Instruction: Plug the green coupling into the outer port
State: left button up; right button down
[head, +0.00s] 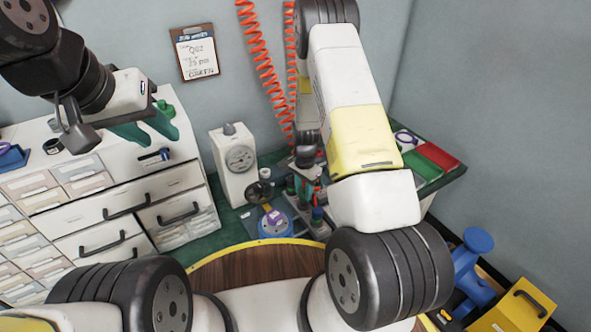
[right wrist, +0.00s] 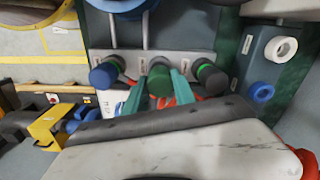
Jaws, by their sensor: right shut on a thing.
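In the right wrist view a green coupling (right wrist: 160,78) sits between the two teal fingers of my right gripper (right wrist: 156,92), which is shut on it. It is at the front of a grey block (right wrist: 185,62); whether it is seated in a port cannot be told. A blue-ended coupling (right wrist: 103,76) is to its left and a dark one with a green ring (right wrist: 209,74) to its right. In the head view my right gripper (head: 304,190) is small and partly hidden over the bench. My left gripper (head: 146,130) is open and empty above the drawer cabinet.
A white gauge unit (head: 238,165) stands left of the block, with a blue round part (head: 274,222) in front. Red coiled hoses (head: 262,75) hang behind. A red tray (head: 437,156) is at the right. A yellow box (head: 515,308) and blue stand (head: 470,262) are beyond my right arm.

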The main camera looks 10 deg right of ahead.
jog(key=shift+f, duration=0.7)
jog(key=c, duration=0.9)
grip_release()
jog(key=shift+c, duration=0.2)
notch_tip(320, 180, up, 8)
jog(key=shift+f, duration=0.1)
